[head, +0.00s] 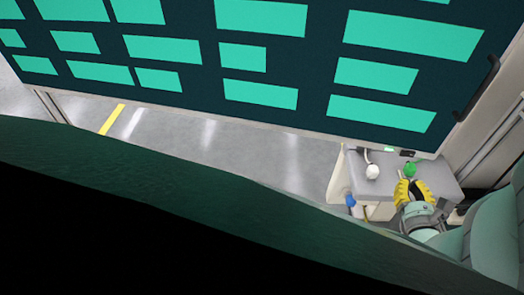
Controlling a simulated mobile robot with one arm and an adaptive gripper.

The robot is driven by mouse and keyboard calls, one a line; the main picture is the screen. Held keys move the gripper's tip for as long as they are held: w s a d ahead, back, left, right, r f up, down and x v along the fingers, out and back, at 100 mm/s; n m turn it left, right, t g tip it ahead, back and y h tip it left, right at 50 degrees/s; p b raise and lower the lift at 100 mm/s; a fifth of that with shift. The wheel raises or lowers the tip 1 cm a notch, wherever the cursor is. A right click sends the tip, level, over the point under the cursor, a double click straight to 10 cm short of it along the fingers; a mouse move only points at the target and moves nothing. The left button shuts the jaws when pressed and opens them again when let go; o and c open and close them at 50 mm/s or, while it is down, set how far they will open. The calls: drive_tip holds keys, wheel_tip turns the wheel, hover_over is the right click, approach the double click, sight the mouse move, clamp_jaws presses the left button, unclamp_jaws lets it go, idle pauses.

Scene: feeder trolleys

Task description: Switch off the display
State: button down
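The display (200,102) is a large dark panel with lit teal blocks across the top of the head view. It is lit, and its upper part is cut off by the frame. Below its right end is a grey box (440,178) with a white round knob (372,171), a green round knob (410,170) and a blue part (350,201) at its left side. My gripper (410,182), with yellow fingers, is over the box, just below the green knob in the picture. Whether it touches the knob, and how far its fingers are apart, is too small to tell.
A black handle (478,88) is at the display's right edge, beside pale rails (497,137). Grey floor (220,150) with a yellow line (112,119) is open below the display. A dark green surface, probably my own body, covers the lower left.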

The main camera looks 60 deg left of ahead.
sight(399, 153)
drive_tip(key=shift+b+x, duration=1.9)
drive_tip(key=shift+x, duration=2.5)
